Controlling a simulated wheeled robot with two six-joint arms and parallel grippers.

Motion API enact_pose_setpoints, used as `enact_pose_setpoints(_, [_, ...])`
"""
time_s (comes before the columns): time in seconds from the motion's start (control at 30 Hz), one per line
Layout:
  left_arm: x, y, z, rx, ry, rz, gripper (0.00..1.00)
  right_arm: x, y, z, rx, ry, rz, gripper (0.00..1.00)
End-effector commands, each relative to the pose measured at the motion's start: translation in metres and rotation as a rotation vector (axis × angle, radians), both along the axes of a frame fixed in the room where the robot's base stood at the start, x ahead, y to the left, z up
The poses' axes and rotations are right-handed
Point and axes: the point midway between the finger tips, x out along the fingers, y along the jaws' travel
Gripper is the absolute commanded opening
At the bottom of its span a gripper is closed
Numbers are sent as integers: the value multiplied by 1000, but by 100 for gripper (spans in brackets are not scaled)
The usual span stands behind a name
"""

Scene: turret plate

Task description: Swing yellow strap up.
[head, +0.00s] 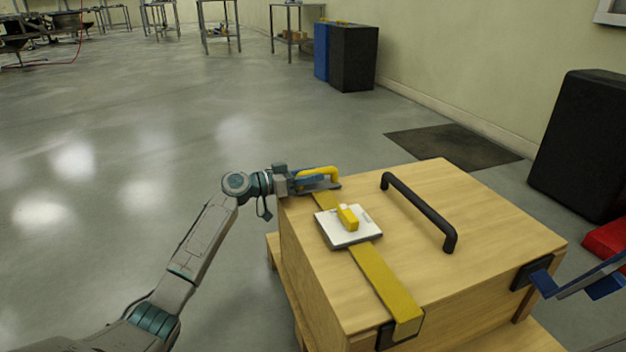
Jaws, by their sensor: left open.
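The yellow strap (385,285) lies along the left part of the top of a wooden box (460,200), running under or beside a white plate (338,236) with a yellow block (348,217) on it. Its near end bends down at a black bracket on the box's front edge. A yellow curved handle (319,171) rises at the strap's far end. My left gripper (322,184) is open at this handle, with fingers close to it; I cannot tell whether they touch. My right gripper cannot be made out.
A black bar handle (415,208) stands on the box top. A blue angled piece (592,280) juts out at the right, near a black bracket (528,272). A tall black case (580,145) stands at the right.

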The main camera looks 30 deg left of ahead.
Motion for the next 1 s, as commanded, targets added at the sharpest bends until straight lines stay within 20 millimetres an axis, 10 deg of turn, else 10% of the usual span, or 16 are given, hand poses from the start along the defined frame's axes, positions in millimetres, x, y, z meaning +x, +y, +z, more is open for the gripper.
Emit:
enact_pose_setpoints(0.4, [7, -7, 0, 1, 0, 0, 41, 0, 0, -3, 0, 1, 2, 36])
enact_pose_setpoints(0.6, [7, -7, 0, 1, 1, -1, 2, 0, 0, -3, 0, 1, 2, 36])
enact_pose_setpoints(1.0, [5, -9, 18, 29, -24, -2, 0, 0, 0, 4, 1, 1, 1, 36])
